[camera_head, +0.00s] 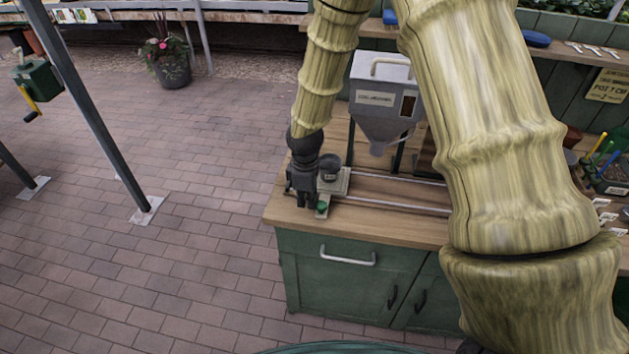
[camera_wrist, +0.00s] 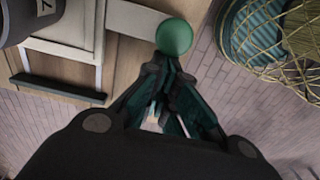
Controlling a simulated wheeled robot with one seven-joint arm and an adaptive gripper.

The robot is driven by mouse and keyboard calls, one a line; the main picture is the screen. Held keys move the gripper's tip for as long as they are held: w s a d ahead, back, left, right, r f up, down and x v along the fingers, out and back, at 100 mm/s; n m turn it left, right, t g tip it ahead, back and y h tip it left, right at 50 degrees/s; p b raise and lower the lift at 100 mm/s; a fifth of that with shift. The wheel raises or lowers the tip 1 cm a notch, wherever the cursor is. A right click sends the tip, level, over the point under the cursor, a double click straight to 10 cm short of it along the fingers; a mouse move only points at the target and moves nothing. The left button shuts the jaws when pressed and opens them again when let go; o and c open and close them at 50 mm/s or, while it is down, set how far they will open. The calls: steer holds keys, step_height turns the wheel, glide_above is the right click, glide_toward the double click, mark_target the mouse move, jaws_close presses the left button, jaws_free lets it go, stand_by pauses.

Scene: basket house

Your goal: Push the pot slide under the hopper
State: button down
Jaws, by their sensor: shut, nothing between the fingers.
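The pot slide (camera_head: 339,184) is a pale plate on two metal rails at the left end of the wooden bench, with a dark pot (camera_head: 330,169) on it. Its green knob (camera_head: 322,208) sticks out toward the front edge. In the wrist view the green knob (camera_wrist: 174,37) sits on a pale bar, and part of the pot (camera_wrist: 22,18) shows at top left. The grey hopper (camera_head: 382,105) stands right of the slide, its spout above the rails. My gripper (camera_head: 306,198) is shut and empty, just left of the slide. Its fingertips (camera_wrist: 168,66) appear close to the knob; contact is unclear.
The rails (camera_head: 400,195) run right along the bench (camera_head: 290,208) and pass behind my arm. A green cabinet with a metal handle (camera_head: 347,257) is below. Pots and labels stand at the right. The brick floor at the left is open around a metal post (camera_head: 95,110).

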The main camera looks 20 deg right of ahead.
steer(key=shift+s+d+p, duration=0.45)
steer(key=shift+s+d, duration=0.7)
steer(key=shift+d, duration=0.55)
steer(key=shift+s+d+p, duration=0.4)
steer(key=shift+s+d, duration=0.8)
steer(key=shift+d, duration=0.55)
steer(key=shift+s+d+p, duration=0.45)
steer(key=shift+s+d, duration=0.7)
steer(key=shift+d, duration=0.55)
steer(key=r+p, duration=0.1)
steer(key=a+r+p, duration=0.1)
steer(key=r, duration=0.1)
steer(key=w+r+p, duration=0.1)
steer(key=r+p, duration=0.1)
steer(key=shift+a, duration=0.2)
